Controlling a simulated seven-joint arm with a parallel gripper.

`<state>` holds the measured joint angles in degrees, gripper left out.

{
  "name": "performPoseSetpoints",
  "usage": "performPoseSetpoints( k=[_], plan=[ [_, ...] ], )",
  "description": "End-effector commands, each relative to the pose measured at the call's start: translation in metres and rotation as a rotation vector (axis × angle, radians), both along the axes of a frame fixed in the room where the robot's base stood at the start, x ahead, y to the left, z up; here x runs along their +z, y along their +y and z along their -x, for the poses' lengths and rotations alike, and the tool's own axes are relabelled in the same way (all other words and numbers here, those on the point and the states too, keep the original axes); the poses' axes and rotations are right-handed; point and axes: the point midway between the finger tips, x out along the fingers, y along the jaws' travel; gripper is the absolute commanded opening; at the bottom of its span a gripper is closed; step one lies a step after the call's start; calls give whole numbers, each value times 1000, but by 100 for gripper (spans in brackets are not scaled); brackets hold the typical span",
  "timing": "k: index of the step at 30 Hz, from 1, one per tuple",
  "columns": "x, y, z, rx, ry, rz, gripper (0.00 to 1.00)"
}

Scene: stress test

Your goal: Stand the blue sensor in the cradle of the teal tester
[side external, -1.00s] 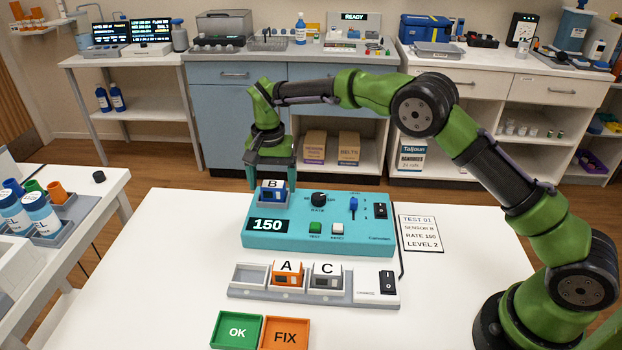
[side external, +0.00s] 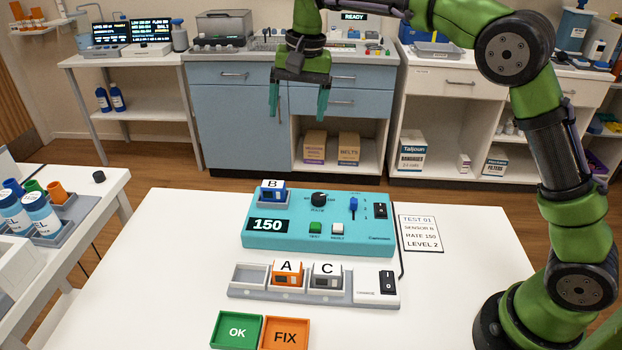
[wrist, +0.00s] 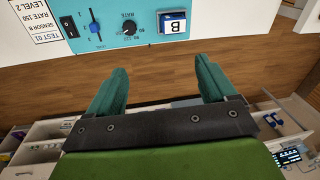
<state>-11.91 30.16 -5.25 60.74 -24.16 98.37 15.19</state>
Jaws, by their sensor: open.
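The blue sensor (side external: 272,190), marked B, stands upright in the grey cradle (side external: 261,203) at the back left corner of the teal tester (side external: 330,243). The sensor also shows in the wrist view (wrist: 173,24), within the cradle on the tester. The tester's display reads 150. My gripper (side external: 298,112) is open and empty, raised well above and behind the tester, apart from the sensor. In the wrist view its two teal fingers (wrist: 160,80) are spread with nothing between them.
In front of the tester, a grey rack (side external: 245,292) holds an orange sensor A (side external: 288,274) and a grey sensor C (side external: 327,276); its left slot is empty. A green OK tray (side external: 236,331) and an orange FIX tray (side external: 285,335) lie nearer. A test card (side external: 421,233) lies right.

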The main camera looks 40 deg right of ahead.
Motion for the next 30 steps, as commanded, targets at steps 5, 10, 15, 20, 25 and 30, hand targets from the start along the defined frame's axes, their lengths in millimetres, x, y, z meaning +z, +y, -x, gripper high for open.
performPoseSetpoints(
  k=[5,10,15,20,25,30],
  plan=[
    [40,-27,67,92,-132,-41,84],
    [47,-42,139,170,-265,-53,84],
    [28,-51,207,231,-398,-39,84],
    [0,-55,251,264,-493,-11,84],
    [-18,-57,270,278,-538,9,84],
    [-21,-57,272,280,-543,12,84]
  ],
)
